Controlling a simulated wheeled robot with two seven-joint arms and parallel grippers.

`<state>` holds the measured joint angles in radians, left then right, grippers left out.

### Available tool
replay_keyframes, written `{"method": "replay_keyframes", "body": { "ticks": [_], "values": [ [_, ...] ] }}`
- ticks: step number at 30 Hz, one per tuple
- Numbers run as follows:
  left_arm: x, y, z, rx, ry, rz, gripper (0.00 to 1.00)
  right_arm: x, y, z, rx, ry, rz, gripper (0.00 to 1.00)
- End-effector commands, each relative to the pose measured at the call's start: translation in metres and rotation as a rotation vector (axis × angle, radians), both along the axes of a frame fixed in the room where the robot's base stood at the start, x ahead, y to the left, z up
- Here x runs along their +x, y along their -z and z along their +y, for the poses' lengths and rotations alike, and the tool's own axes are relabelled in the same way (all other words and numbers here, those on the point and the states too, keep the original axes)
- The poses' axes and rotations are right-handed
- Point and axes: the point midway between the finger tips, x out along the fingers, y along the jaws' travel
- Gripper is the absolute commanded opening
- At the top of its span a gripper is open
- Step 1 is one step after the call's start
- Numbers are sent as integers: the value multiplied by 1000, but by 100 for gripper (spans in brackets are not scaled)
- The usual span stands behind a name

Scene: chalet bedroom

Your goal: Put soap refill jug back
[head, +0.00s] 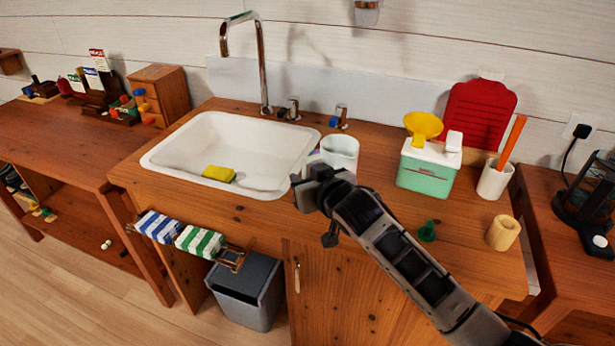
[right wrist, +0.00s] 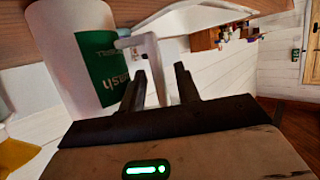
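A white cylindrical jug (head: 341,148) stands on the counter just right of the sink. In the right wrist view the jug (right wrist: 72,35) has a green label with partly hidden lettering and a white handle (right wrist: 154,62). My right gripper (head: 304,184) is beside it in the head view, at the sink's right front corner. In the right wrist view the fingers of my right gripper (right wrist: 160,82) stand apart with the handle between them; a gap shows beside it. My left gripper is out of view.
A green-and-white box (head: 428,174) with a yellow funnel (head: 423,125) stands right of the jug, near a white cup (head: 493,180) and wooden cup (head: 503,233). The sink (head: 180,150) holds a yellow sponge (head: 219,174). The faucet (head: 263,70) rises behind.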

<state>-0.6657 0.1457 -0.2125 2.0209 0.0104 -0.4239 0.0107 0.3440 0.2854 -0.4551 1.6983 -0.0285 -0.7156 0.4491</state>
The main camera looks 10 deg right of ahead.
Motion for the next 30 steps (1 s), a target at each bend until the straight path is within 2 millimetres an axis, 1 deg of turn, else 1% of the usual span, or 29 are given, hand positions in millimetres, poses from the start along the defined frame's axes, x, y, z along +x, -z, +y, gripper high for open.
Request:
{"method": "replay_keyframes", "body": {
  "ticks": [5, 8, 10, 14, 21, 24, 28, 30],
  "values": [
    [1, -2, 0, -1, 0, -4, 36, 0, -1, 0, 0, 0, 0, 32],
    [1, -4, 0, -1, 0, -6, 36, 0, -5, 0, -1, 0, -1, 32],
    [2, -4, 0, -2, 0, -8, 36, -8, -5, -1, 1, -1, 1, 32],
    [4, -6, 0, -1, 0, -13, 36, -28, -13, -5, 1, -1, -1, 32],
    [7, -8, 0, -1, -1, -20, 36, -77, -30, -15, 0, -1, 0, 32],
    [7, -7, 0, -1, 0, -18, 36, -92, -36, -18, 0, 0, 0, 32],
    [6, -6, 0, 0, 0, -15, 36, -105, -41, -20, 0, 1, 0, 32],
    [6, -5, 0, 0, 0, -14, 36, -110, -39, -21, 0, -1, 7, 32]
  ]
}}
